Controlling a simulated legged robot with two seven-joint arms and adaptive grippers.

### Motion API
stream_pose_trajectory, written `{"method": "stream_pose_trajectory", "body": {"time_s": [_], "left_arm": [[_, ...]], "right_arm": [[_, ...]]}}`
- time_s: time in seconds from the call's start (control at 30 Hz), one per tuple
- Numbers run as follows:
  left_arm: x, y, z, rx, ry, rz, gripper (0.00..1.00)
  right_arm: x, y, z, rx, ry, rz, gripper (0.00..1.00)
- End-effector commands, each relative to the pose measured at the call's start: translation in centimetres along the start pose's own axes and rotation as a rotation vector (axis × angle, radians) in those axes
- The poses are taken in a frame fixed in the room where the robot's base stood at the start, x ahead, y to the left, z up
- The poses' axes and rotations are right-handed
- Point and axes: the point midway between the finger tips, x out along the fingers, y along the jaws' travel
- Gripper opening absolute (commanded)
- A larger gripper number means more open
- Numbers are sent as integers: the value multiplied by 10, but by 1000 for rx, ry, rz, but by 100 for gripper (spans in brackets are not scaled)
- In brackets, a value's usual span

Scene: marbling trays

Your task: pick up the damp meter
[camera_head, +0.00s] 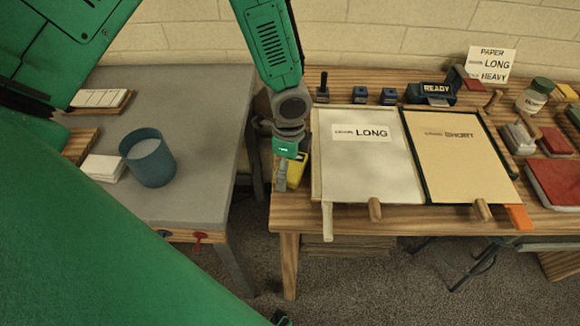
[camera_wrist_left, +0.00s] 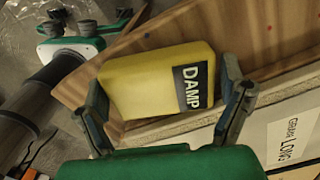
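The damp meter (camera_wrist_left: 140,82) is a yellow block with a dark label reading DAMP. In the left wrist view it lies between the two fingers of my left gripper (camera_wrist_left: 165,95). One finger is close along its left side. A narrow gap seems to show between its right side and the other finger, so the gripper looks open around it. In the head view the yellow meter (camera_head: 298,170) is at the left end of the wooden table, partly hidden behind my left gripper (camera_head: 283,176). My right gripper is not in view.
A white tray marked LONG (camera_head: 365,190) lies just right of the meter, beside a cream tray (camera_head: 460,170). Small blue-topped blocks (camera_head: 360,94) stand behind. A grey table (camera_head: 200,100) with a blue cup (camera_head: 148,158) is to the left, across a gap.

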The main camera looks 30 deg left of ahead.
Motion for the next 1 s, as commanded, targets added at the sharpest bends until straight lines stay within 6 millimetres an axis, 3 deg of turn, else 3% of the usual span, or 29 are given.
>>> {"method": "stream_pose_trajectory", "body": {"time_s": [0.03,0.07,0.17,0.2,0.47,1.0], "left_arm": [[0,0,-1,0,0,0,65],[0,0,-1,0,0,0,54],[0,0,-1,0,-1,0,53],[0,0,-1,0,0,0,48],[-4,-1,-2,2,4,-2,48],[-94,-2,-1,-2,3,-2,48]], "right_arm": [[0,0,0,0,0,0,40],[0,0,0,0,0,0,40],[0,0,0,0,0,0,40],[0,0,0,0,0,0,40],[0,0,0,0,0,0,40],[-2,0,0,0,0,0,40]]}}
